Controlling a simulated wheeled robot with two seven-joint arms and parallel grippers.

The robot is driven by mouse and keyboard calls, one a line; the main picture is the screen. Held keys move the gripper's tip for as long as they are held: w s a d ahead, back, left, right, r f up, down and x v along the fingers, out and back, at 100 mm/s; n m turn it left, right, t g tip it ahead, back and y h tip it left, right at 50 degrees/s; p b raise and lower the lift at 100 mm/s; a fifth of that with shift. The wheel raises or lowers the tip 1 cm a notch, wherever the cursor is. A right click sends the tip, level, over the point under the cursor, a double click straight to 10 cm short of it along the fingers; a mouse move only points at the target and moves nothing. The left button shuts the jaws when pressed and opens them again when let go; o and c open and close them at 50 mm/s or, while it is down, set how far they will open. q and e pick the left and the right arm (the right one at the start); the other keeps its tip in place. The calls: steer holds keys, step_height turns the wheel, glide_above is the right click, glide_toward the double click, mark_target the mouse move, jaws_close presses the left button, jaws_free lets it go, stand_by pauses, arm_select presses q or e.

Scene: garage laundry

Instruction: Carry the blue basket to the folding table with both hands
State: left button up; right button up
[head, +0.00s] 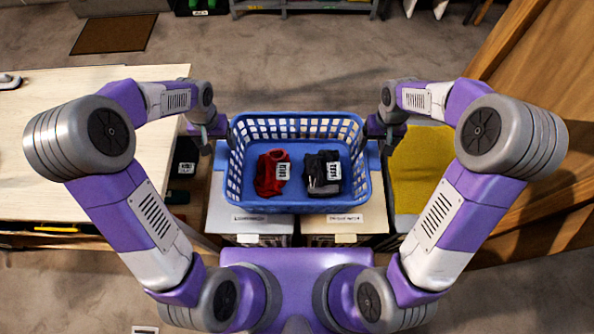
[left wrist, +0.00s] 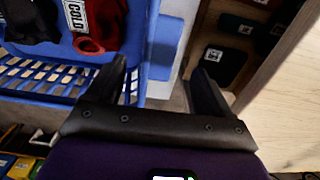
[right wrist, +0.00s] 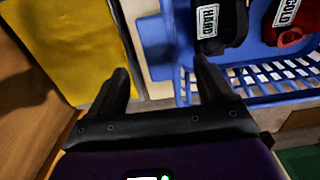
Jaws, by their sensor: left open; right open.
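The blue basket (head: 297,207) stands upright on two pale labelled units, holding a red garment (head: 268,174) and a dark garment (head: 318,171), both tagged. My left gripper (head: 217,133) is open at the basket's left side; in the left wrist view its fingers (left wrist: 160,76) straddle the line of a blue side handle (left wrist: 165,45). My right gripper (head: 376,130) is open at the right side; in the right wrist view its fingers (right wrist: 163,76) point toward the other handle (right wrist: 152,38). Neither is closed on the basket. A pale wood-topped table (head: 60,185) is at the left.
A yellow cloth (head: 420,172) lies right of the basket. A tilted wooden panel (head: 530,130) stands at the far right. Dark labelled items (head: 186,160) sit between table and basket. A brown mat (head: 113,33) lies on open floor behind.

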mark_target(223, 154)
arm_select(q)
steer(key=shift+f, duration=3.8)
arm_select(e)
steer(key=shift+f, duration=3.8)
arm_select(q)
steer(key=shift+d, duration=0.1)
steer(key=c, duration=1.5)
arm_select(e)
steer(key=shift+a, duration=0.1)
steer(key=c, duration=1.5)
